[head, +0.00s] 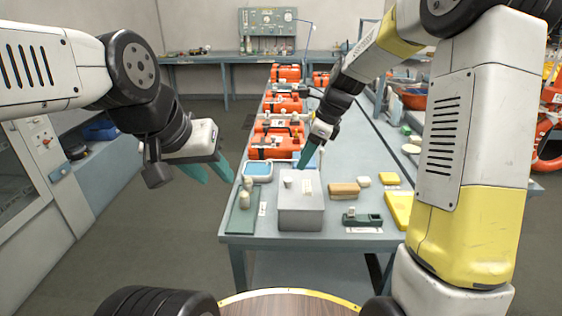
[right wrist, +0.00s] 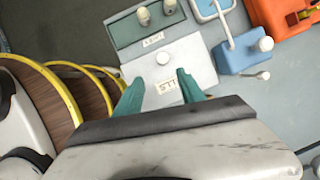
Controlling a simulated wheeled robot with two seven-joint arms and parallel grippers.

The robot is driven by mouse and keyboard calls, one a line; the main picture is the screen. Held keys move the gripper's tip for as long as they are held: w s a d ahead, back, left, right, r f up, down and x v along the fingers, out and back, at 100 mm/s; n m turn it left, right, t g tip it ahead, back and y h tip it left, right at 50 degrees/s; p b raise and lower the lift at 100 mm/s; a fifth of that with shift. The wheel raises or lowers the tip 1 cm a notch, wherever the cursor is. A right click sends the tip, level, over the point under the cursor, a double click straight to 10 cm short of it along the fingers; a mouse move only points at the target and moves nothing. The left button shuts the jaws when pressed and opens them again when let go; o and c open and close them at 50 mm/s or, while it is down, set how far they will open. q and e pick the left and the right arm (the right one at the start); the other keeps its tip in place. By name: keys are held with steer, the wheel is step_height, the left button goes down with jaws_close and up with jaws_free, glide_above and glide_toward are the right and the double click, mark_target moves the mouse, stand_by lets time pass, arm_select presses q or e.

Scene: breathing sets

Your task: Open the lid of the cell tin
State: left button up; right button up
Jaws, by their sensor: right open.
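The cell tin (head: 300,214) is a grey box near the front edge of the table. Its lid looks shut, with a small pale knob (right wrist: 163,57) and a label (right wrist: 167,88) on top. My right gripper (head: 303,162) is over the far side of the tin; in the right wrist view it (right wrist: 160,76) is open, its teal fingers on either side of the knob and label. I see nothing between the fingers, and cannot tell whether they touch the lid. My left gripper (head: 219,180) is open and empty, in the air left of the table.
A green tray with pale bottles (head: 244,198) lies left of the tin. A blue-rimmed tray (head: 258,170) and orange cases (head: 275,146) are behind. A tan block (head: 344,189), a green device (head: 362,219) and a yellow case (head: 398,208) lie to the right.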

mark_target(289, 179)
steer(key=shift+m, duration=0.4)
steer(key=x, duration=0.6)
steer(key=w+x, duration=0.1)
steer(key=x, duration=0.2)
steer(key=shift+w+a+r, duration=0.1)
steer(key=shift+a, duration=0.25)
jaws_close()
stand_by(0.6)
